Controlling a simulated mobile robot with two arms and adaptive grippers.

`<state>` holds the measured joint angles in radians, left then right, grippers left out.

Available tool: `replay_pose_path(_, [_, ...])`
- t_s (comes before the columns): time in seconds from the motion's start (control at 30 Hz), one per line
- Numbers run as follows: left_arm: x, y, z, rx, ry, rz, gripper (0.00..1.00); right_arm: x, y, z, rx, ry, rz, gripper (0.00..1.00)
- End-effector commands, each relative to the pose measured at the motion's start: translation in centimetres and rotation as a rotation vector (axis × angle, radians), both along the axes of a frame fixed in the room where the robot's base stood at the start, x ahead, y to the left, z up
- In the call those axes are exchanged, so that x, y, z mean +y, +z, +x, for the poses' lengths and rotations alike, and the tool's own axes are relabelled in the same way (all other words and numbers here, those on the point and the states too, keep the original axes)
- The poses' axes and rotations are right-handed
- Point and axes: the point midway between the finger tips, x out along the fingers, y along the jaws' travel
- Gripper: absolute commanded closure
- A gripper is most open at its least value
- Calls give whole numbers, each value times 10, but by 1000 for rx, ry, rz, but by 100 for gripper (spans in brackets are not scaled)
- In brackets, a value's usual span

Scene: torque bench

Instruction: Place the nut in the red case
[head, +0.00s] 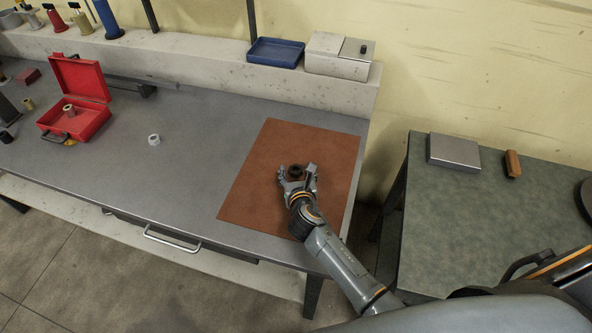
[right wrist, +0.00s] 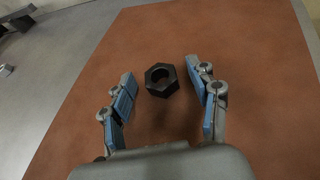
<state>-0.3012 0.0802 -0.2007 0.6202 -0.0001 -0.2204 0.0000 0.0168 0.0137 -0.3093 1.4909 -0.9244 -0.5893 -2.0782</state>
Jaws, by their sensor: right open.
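The black hex nut (right wrist: 162,80) lies flat on the brown mat, just beyond and between the open fingers of my right gripper (right wrist: 166,100). In the head view the dark nut (head: 295,171) shows at the fingertips of my right gripper (head: 297,180), over the mat. The gripper is open and holds nothing. The red case (head: 88,125) stands open at the left of the bench, its lid raised at the back. A small light cylindrical piece (head: 69,110) sits in the case. My left gripper is not in view.
The brown mat (head: 250,185) covers the bench's right end. A small white ring-like piece (head: 154,140) lies between mat and case, with clear bench around it. A blue tray (head: 276,52) and a metal box (head: 330,58) sit on the back ledge. A green-topped table (head: 450,220) stands at right.

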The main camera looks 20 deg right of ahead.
Motion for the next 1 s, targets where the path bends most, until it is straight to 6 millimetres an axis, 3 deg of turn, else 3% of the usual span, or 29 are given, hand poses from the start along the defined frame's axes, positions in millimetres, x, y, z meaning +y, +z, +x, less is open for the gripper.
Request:
replay_pose_path(0.07, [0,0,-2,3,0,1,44,0,0,0,0,0,0,42])
replay_pose_path(0.3, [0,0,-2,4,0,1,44,0,0,0,0,-1,0,91])
replay_pose_path(0.37, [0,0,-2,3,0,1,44,0,0,0,0,-1,0,100])
replay_pose_path(0.73, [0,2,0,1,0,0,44,-1,7,0,-2,-1,-2,100])
replay_pose_path(0.93, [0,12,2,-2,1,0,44,0,35,0,-5,1,-1,100])
replay_pose_path(1.0, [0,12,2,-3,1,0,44,6,44,-8,-3,2,0,100])
